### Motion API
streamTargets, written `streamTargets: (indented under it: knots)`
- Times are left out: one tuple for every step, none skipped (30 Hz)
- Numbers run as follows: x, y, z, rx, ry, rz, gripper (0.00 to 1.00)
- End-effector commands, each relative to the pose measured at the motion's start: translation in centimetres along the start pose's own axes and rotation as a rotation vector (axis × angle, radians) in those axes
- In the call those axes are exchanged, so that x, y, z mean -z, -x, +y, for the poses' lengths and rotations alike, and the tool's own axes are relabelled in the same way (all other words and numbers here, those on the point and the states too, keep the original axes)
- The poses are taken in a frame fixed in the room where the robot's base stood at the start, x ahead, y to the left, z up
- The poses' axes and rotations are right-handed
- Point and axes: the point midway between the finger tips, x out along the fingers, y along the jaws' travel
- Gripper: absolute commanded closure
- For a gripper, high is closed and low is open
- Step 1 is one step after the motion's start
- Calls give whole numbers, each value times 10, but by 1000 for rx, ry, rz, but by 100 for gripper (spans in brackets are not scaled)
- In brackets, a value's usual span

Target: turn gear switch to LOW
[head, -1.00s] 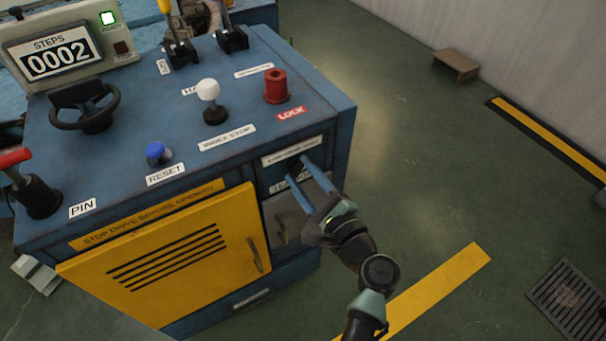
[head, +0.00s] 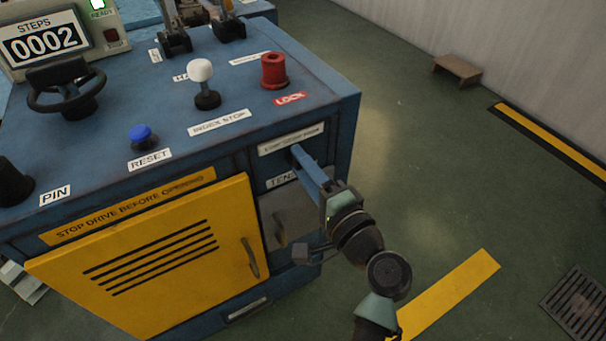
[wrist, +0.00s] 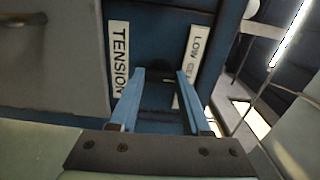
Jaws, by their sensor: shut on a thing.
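My gripper (head: 299,152) reaches the right part of the blue machine's front panel, just under the white gear label (head: 291,139). In the wrist view my gripper (wrist: 161,74) has its two blue fingers on either side of a small dark switch (wrist: 158,96), and it is shut on it. The switch is mostly hidden by the fingers in the head view, and which way it points cannot be told. The gear label (wrist: 194,52) in the wrist view begins with LOW and is partly cut off by a finger.
A TENSION label (wrist: 119,55) lies beside the fingers. A yellow door (head: 160,265) with a handle is left of the arm. A red LOCK knob (head: 273,71), white INDEX STOP knob (head: 201,72) and blue RESET button (head: 141,136) stand on top. Open floor lies right.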

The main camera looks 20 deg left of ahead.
Motion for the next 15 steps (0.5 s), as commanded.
streamTargets:
  knots:
    - [0,1,5,-1,47,1,100]
    - [0,1,5,-1,77,0,100]
    - [0,1,5,0,114,0,100]
    - [0,0,5,0,143,0,100]
    - [0,0,5,0,171,-1,100]
    - [0,0,5,0,209,-1,100]
    - [0,0,5,-1,239,-1,100]
    - [0,0,5,0,267,-1,100]
    - [0,0,5,0,303,-1,100]
    - [0,0,5,0,331,-1,100]
    - [0,0,5,0,358,-1,100]
    - [0,0,5,-1,394,0,100]
    - [0,0,5,-1,420,0,100]
    - [0,0,5,-1,444,0,100]
    - [0,0,5,0,477,-1,100]
